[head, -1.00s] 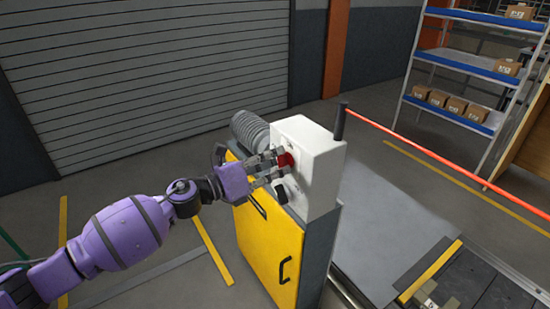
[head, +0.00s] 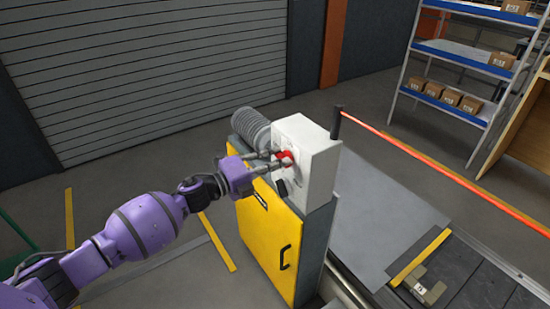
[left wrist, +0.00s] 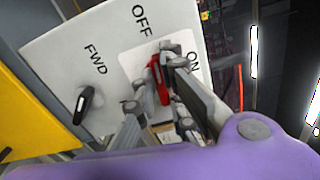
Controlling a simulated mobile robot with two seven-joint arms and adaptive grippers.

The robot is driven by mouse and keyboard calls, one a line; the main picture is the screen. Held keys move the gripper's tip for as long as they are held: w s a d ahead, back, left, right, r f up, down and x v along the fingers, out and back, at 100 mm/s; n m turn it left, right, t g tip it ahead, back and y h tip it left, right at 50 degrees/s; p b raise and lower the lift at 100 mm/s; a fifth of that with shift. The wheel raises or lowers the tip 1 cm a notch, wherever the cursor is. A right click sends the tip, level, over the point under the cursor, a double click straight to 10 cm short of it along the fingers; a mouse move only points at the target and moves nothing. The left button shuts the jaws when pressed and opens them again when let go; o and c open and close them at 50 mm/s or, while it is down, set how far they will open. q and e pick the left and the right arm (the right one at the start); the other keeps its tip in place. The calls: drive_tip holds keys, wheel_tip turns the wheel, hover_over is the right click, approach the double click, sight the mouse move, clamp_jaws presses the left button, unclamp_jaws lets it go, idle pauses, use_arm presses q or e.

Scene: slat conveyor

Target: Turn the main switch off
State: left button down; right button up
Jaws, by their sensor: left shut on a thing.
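The main switch is a red handle (head: 284,157) on the face of a white control box (head: 318,165). In the left wrist view the red handle (left wrist: 161,82) sits on a white plate marked OFF and ON. My left gripper (head: 275,160) reaches it from the left and is shut on it. In the left wrist view its fingers (left wrist: 153,80) lie on either side of the handle and hide part of it. I cannot tell exactly which mark the handle points at. My right gripper is not in view.
A black knob (left wrist: 86,102) marked FWD sits on the same box, apart from my fingers. The box stands on a yellow-doored cabinet (head: 268,245). The conveyor (head: 480,295) and a red bar (head: 440,170) are to the right.

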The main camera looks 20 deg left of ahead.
use_arm(q)
drive_tip(key=shift+n, duration=0.7)
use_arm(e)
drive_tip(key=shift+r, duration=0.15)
use_arm(q)
drive_tip(key=shift+p, duration=0.3)
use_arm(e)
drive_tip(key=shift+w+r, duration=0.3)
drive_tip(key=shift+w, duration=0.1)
use_arm(q)
drive_tip(key=c, duration=1.8)
unclamp_jaws()
drive_tip(key=v, duration=1.2)
drive_tip(key=shift+a, duration=0.1)
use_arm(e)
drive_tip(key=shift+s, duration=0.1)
